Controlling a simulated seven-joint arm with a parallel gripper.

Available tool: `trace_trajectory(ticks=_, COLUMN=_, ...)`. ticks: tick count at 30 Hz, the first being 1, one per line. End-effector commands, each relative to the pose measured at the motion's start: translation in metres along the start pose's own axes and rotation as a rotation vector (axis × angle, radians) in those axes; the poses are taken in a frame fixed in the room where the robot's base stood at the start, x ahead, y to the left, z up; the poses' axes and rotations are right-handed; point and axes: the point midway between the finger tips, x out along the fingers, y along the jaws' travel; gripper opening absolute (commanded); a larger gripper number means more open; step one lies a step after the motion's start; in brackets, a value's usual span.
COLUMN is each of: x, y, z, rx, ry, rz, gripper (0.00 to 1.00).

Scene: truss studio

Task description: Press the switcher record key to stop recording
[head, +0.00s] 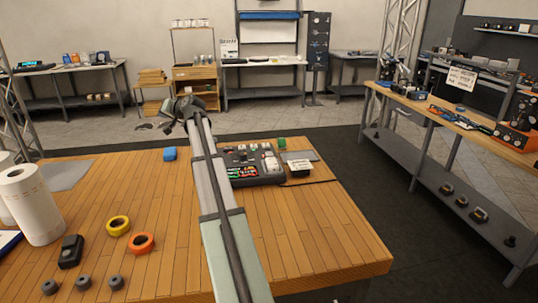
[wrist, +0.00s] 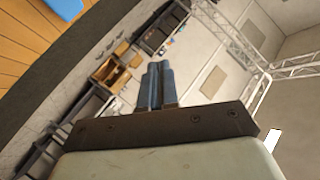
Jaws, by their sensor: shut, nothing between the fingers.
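The switcher (head: 252,178) is a dark console with rows of red, green and white keys. It lies on the wooden table, right of my arm in the head view, and my arm hides part of its left side. I cannot tell which key is the record key. My gripper (wrist: 157,84) is shut and empty in the wrist view, its two blue-grey fingers side by side. It points out past the table's far edge towards the room, away from the switcher. The switcher is not in the wrist view. In the head view the fingertips are too small to make out.
On the wooden table (head: 180,235) are a blue block (head: 170,154), a green block (head: 282,143), a paper roll (head: 28,203), yellow tape (head: 118,226), orange tape (head: 140,243) and a small card stand (head: 300,167). A workbench (head: 460,125) stands at right. The table's front right is clear.

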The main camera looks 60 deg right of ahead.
Motion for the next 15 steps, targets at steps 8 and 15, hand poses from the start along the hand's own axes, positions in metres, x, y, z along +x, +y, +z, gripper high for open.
trace_trajectory(ticks=8, x=-0.054, y=0.096, z=-0.035, rx=0.001, ry=-0.062, rz=0.114, gripper=0.0)
trace_trajectory(ticks=15, x=-0.111, y=0.171, z=-0.057, rx=0.015, ry=-0.121, rz=0.205, gripper=0.0)
